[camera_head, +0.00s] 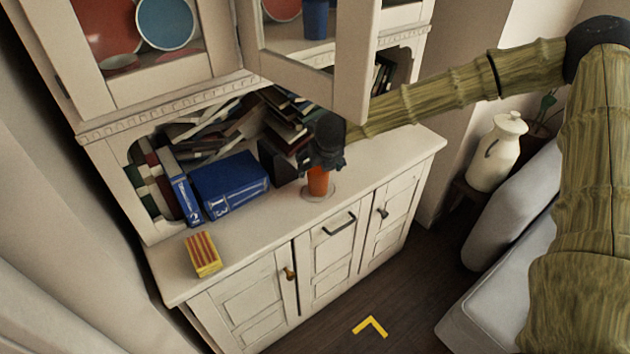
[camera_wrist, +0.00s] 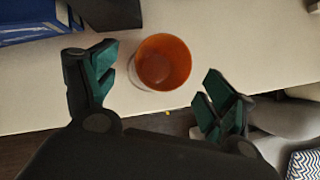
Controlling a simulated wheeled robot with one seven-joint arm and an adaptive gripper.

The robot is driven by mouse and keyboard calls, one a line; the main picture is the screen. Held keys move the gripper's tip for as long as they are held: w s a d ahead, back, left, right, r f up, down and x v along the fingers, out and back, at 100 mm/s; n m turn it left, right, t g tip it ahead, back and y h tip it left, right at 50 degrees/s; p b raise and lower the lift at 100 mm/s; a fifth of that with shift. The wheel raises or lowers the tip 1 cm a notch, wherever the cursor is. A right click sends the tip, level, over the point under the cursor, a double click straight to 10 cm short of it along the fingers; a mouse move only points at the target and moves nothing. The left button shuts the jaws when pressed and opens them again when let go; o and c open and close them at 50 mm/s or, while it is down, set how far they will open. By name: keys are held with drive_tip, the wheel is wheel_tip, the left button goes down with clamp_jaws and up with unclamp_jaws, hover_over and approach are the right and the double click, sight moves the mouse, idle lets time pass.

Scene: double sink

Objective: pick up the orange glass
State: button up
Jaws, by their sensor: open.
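The orange glass (camera_head: 318,182) stands upright on the white cabinet top, on what looks like a pale round base or saucer. In the head view my gripper (camera_head: 322,160) is right above it and hides its upper part. In the wrist view the glass (camera_wrist: 163,62) is seen from above into its open, empty mouth. My gripper (camera_wrist: 152,95) is open there, with one green-padded finger on each side. The glass is a little beyond the fingertips, and neither finger appears to touch it.
Blue books (camera_head: 230,183) and a dark box stand left of the glass. A yellow-and-red striped box (camera_head: 202,254) lies at the cabinet top's left end. An open cabinet door (camera_head: 310,75) hangs above, close to my arm. The counter (camera_head: 385,160) right of the glass is clear.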

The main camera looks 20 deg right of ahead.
sight(320, 169)
drive_tip(key=x, duration=0.3)
drive_tip(key=shift+d+f+p, duration=0.3)
drive_tip(key=shift+d+p, duration=0.05)
drive_tip(key=shift+p+x, duration=1.25)
drive_tip(key=shift+x, duration=1.6)
drive_tip(key=shift+w+a, duration=0.1)
drive_tip(key=c, duration=1.1)
drive_tip(key=shift+c, duration=0.2)
